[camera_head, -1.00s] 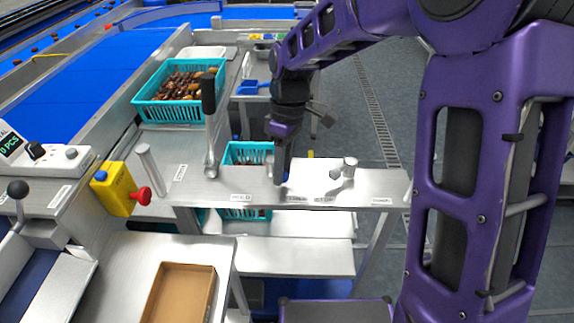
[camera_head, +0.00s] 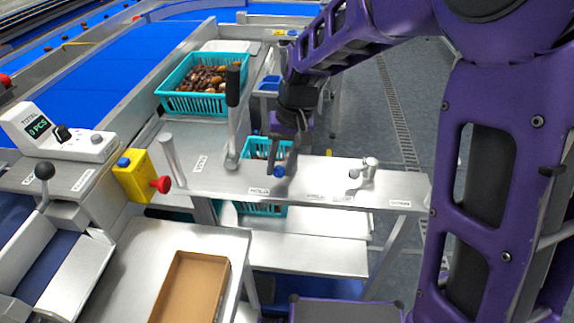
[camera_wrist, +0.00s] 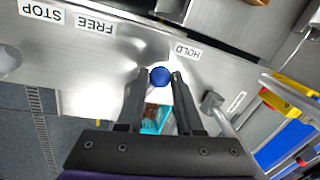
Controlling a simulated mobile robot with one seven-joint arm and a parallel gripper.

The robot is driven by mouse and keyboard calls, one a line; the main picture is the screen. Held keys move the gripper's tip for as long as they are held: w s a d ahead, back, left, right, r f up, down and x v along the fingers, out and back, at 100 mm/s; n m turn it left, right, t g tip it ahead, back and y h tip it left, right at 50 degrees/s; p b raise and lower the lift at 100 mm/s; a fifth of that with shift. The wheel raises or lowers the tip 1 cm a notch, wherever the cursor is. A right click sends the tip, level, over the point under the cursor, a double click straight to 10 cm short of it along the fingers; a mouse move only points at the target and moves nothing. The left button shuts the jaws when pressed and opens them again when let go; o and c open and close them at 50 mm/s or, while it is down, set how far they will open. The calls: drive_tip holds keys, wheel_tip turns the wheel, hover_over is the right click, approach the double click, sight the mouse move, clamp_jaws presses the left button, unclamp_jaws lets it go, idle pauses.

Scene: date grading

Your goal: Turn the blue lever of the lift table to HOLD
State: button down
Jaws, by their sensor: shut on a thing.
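The blue lever's round knob (camera_head: 279,172) shows at the metal control plate (camera_head: 225,184) of the lift table. My gripper (camera_head: 276,168) points down at it and is shut on the knob. In the wrist view the blue knob (camera_wrist: 160,76) sits between the two dark fingertips (camera_wrist: 159,78). The HOLD label (camera_wrist: 187,51) is the closest label, just to the right of the knob there. The FREE label (camera_wrist: 95,25) and STOP label (camera_wrist: 42,11) lie farther left. The lever's shaft and pivot are hidden.
A tall black-handled lever (camera_head: 232,115) stands left of my gripper. A metal knob (camera_head: 370,164) rises on the plate's right. A yellow box with a red button (camera_head: 135,178) is at the left. A teal crate of dates (camera_head: 206,88) stands behind.

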drive_tip(key=shift+w+a+r+m+t, duration=0.1)
drive_tip(key=shift+w+a+m+t, duration=0.15)
drive_tip(key=shift+m, duration=0.35)
drive_tip(key=shift+w+a+r+m+t, duration=0.15)
drive_tip(key=shift+a+m, duration=0.2)
drive_tip(key=shift+m, duration=0.25)
drive_tip(key=shift+w+a+f+m, duration=0.1)
drive_tip(key=shift+w+a+m, duration=0.1)
drive_tip(key=shift+m, duration=0.35)
drive_tip(key=shift+w+a+m, duration=0.1)
drive_tip(key=shift+w+m, duration=0.05)
drive_tip(key=shift+m, duration=0.4)
drive_tip(key=shift+w, duration=0.1)
drive_tip(key=c, duration=0.6)
unclamp_jaws()
drive_tip(key=shift+f, duration=0.1)
drive_tip(key=shift+d, duration=0.1)
drive_tip(key=d+r, duration=0.1)
drive_tip(key=r, duration=0.4)
drive_tip(key=d+r, duration=0.1)
drive_tip(key=r, duration=0.5)
drive_tip(key=s+d+r, duration=0.1)
drive_tip(key=r, duration=0.5)
drive_tip(key=shift+d, duration=0.1)
